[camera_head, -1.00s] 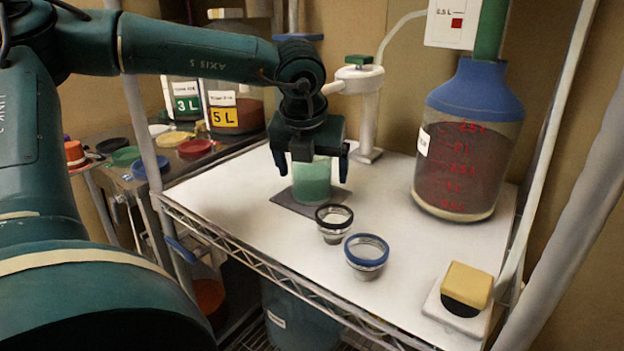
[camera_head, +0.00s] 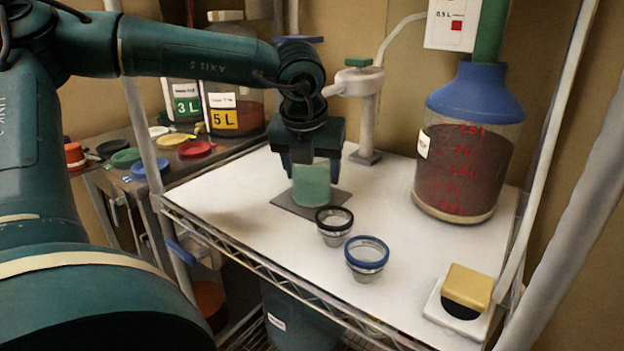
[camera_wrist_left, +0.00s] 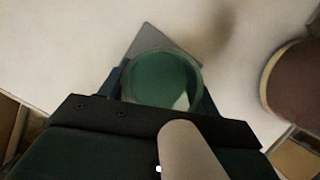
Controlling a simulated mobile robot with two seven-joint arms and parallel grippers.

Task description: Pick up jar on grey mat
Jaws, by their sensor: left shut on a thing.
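The jar (camera_head: 312,186) is a clear cylinder with green contents. It stands upright on the grey mat (camera_head: 289,206) on the white shelf. My left gripper (camera_head: 311,172) reaches down from above and is shut on the jar, with a finger on each side of it. In the left wrist view the jar (camera_wrist_left: 163,80) shows from above between the fingers, and a corner of the mat (camera_wrist_left: 150,38) shows beyond it. Whether the jar's base touches the mat is hard to tell. My right gripper is not in view.
Two small cups, one with a black rim (camera_head: 334,226) and one with a blue rim (camera_head: 366,258), stand just in front of the mat. A large blue-topped vessel (camera_head: 466,150) stands at right. A white tap post (camera_head: 367,120) rises behind. A yellow sponge-like block (camera_head: 467,287) sits front right.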

